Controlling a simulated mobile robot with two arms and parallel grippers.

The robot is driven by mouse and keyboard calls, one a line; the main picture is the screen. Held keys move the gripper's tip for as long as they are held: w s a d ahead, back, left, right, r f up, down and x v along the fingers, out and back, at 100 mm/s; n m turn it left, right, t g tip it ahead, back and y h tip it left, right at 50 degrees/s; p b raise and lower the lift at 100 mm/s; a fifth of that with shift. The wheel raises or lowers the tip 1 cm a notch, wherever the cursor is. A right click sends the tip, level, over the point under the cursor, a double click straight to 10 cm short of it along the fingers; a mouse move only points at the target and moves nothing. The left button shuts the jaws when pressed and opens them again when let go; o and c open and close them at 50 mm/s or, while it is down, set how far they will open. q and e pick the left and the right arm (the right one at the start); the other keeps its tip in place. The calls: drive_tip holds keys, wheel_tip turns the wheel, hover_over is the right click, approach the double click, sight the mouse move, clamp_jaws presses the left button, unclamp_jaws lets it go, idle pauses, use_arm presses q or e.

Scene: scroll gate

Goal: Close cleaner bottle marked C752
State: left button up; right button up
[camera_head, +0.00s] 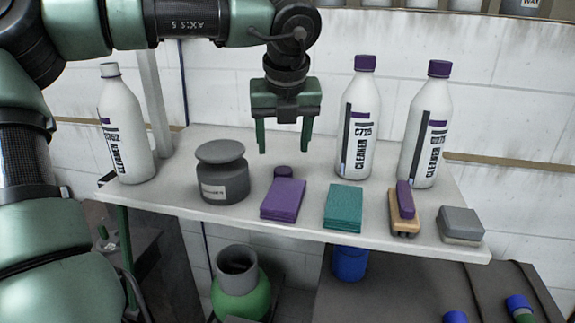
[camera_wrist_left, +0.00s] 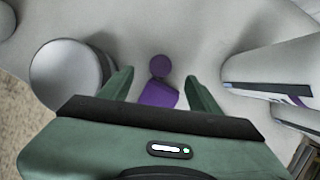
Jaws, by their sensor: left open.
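A white cleaner bottle (camera_head: 124,135) stands upright at the left end of the shelf. Its label seems to read C752, and its top is pale, without a purple cap. A loose round purple cap (camera_head: 283,172) lies on the shelf, just behind a purple sponge or cloth block. The cap (camera_wrist_left: 161,66) also shows in the left wrist view, between the fingers but beyond them. My left gripper (camera_head: 285,149) points down, open and empty, above the shelf over the cap area. My right gripper is not in view.
Two purple-capped cleaner bottles (camera_head: 358,125) (camera_head: 425,130) stand to the right. A dark grey lidded jar (camera_head: 221,175) stands left of the cap. The purple block (camera_head: 284,199), teal block (camera_head: 344,207), brush (camera_head: 404,212) and grey block (camera_head: 461,224) line the front of the shelf (camera_head: 170,203).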

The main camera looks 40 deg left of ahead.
sight(283, 170)
use_arm(q)
drive_tip(key=shift+s+d, duration=0.1)
drive_tip(key=shift+s, duration=0.2)
drive_tip(key=shift+p+x, duration=0.35)
drive_tip(key=shift+x, duration=0.75)
drive_tip(key=shift+w+f, duration=0.2)
drive_tip(key=shift+w, duration=0.05)
drive_tip(key=shift+f+p, duration=0.3)
drive_tip(key=shift+p, duration=0.2)
drive_tip(key=p+x, duration=0.1)
drive_tip(key=x, duration=0.3)
drive_tip(key=shift+w+r+p, duration=0.15)
drive_tip(key=shift+w+p, duration=0.05)
drive_tip(key=shift+p, duration=0.15)
drive_tip(key=shift+a+f, duration=0.25)
drive_tip(key=shift+f, duration=0.1)
